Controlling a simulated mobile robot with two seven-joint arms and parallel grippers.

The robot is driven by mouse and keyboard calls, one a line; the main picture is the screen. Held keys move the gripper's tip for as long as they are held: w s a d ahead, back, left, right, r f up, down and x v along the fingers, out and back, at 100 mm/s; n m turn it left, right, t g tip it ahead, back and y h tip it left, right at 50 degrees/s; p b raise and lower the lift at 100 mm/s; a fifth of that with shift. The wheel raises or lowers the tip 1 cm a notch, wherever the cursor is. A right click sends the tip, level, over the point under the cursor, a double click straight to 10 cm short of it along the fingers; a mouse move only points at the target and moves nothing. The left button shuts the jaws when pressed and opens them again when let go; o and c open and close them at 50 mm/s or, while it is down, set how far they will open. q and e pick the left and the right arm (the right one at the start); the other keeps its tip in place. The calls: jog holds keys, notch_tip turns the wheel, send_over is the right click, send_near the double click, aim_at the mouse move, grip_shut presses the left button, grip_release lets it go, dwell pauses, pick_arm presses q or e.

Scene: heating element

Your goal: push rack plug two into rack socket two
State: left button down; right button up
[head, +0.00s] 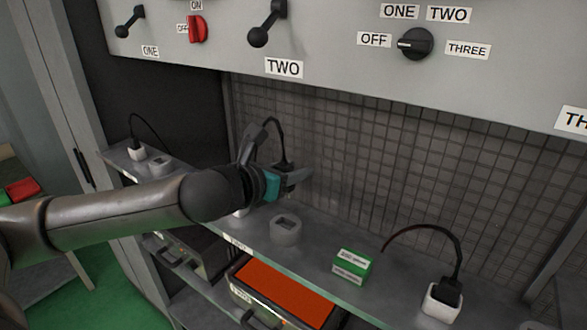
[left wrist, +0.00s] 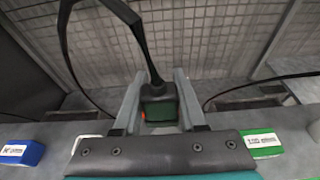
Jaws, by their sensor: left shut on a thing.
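My left gripper (head: 292,180) is shut on a black plug (head: 282,166), above the shelf under the TWO label. In the left wrist view, the plug (left wrist: 158,96) sits between the two grey fingers, its cable rising from its top. A round grey socket (head: 285,230) stands on the shelf, lower in the picture than the gripper and apart from the held plug. A white piece (head: 240,212) on the shelf is mostly hidden behind my left arm. No number is readable on the plug or socket. My right gripper is not in view.
A green box (head: 352,265) stands on the shelf (head: 318,262), right of the socket. Another black plug sits in a white socket (head: 441,302) at the right. A white socket (head: 137,152) is at the far left. A blue box (left wrist: 22,152) shows in the wrist view.

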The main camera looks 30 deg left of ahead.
pick_arm(q)
jog(key=shift+f+b, duration=1.95)
jog(key=shift+f, duration=0.9)
jog(key=shift+p, duration=0.95)
jog(key=shift+f, duration=0.15)
jog(key=shift+f+b, duration=0.35)
jog(key=shift+f+b, duration=1.05)
jog(key=shift+f, duration=0.6)
jog(key=shift+c, duration=1.9)
grip_release()
